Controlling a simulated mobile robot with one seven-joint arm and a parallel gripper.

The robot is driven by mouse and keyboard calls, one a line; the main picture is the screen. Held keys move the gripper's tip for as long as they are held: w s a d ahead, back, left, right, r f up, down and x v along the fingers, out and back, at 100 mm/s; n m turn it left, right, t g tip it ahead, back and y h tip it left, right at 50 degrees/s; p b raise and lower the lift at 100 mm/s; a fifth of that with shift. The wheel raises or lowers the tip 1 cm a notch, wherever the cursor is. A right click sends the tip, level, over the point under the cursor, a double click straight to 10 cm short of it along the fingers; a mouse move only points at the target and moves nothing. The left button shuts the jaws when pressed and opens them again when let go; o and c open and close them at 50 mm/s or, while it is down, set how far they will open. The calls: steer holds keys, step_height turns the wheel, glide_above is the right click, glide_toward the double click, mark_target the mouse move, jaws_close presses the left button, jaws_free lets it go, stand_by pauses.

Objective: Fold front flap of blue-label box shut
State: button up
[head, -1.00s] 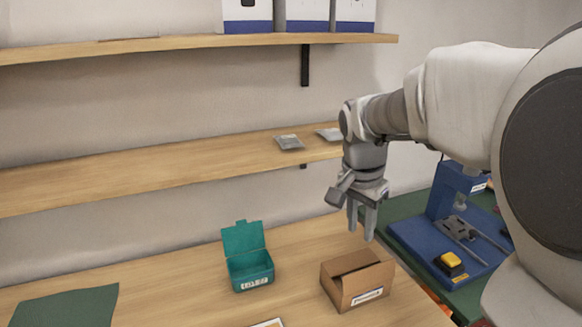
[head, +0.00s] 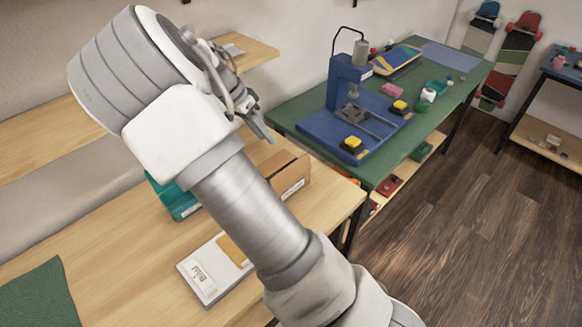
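The brown cardboard box (head: 291,177) stands on the wooden table, right of my arm in the head view. A small label (head: 293,188) shows on the side facing me. My arm covers its left part, and I cannot tell how its front flap stands. My gripper (head: 262,128) is seen edge-on above and behind the box, apart from it. Its fingers overlap in the view, so I cannot tell whether they are open or shut. I see nothing held.
A teal bin (head: 172,198) and a white device with an orange patch (head: 207,272) lie left of my arm. A green bench (head: 290,112) with a blue press (head: 346,80) stands right of the table. Dark floor (head: 450,220) is free at right.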

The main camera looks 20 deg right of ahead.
mark_target(291, 168)
steer(key=b+x, duration=0.1)
steer(key=x, duration=1.5)
steer(key=shift+d+f, duration=0.1)
steer(key=shift+f, duration=0.1)
steer(key=shift+c, duration=0.3)
jaws_close()
stand_by(0.4)
